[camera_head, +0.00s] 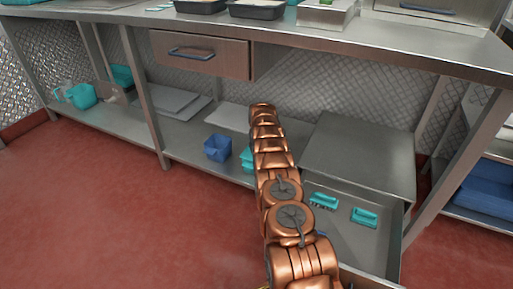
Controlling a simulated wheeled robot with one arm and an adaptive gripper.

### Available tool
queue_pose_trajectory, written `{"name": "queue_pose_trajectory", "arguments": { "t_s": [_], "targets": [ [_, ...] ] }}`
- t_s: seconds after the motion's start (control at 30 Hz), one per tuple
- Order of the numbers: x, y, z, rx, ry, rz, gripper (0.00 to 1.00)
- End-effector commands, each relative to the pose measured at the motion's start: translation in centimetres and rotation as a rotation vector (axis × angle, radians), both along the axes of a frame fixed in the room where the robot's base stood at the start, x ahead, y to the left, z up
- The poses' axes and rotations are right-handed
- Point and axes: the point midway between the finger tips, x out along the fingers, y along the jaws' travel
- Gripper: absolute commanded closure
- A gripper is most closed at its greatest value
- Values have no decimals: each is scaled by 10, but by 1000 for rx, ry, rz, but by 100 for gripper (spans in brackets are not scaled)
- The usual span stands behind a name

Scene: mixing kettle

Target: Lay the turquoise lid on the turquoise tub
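My copper arm (274,165) reaches from the bottom of the view up across the steel bench's lower shelf. My gripper does not show. A turquoise object (247,157) on the lower shelf is partly hidden behind my arm; it may be a tub, but I cannot tell. Other turquoise pieces stand on the left of the lower shelf: a rounded jug-like vessel (83,96) and a boxy piece (122,75). Small turquoise pieces (159,8) lie on the worktop at the upper left. I cannot make out which piece is the lid.
A blue bin (217,147) stands left of my arm. An open steel drawer or box at the lower right holds two turquoise-handled items (323,201) (364,217). Dark trays (257,10) stand on the worktop (330,25). The red floor (110,215) is clear at left.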

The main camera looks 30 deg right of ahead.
Motion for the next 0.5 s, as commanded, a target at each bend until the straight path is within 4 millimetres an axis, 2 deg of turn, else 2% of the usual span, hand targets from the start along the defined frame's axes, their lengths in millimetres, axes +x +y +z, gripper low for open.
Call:
{"name": "queue_pose_trajectory", "arguments": {
  "t_s": [0.03,0.07,0.1,0.3,0.5],
  "targets": [
    [0,0,0,0,0,0,100],
    [0,0,0,0,0,0,63],
    [0,0,0,0,0,0,59],
    [0,0,0,0,0,0,38],
    [0,0,0,0,0,0,37]
  ]
}}
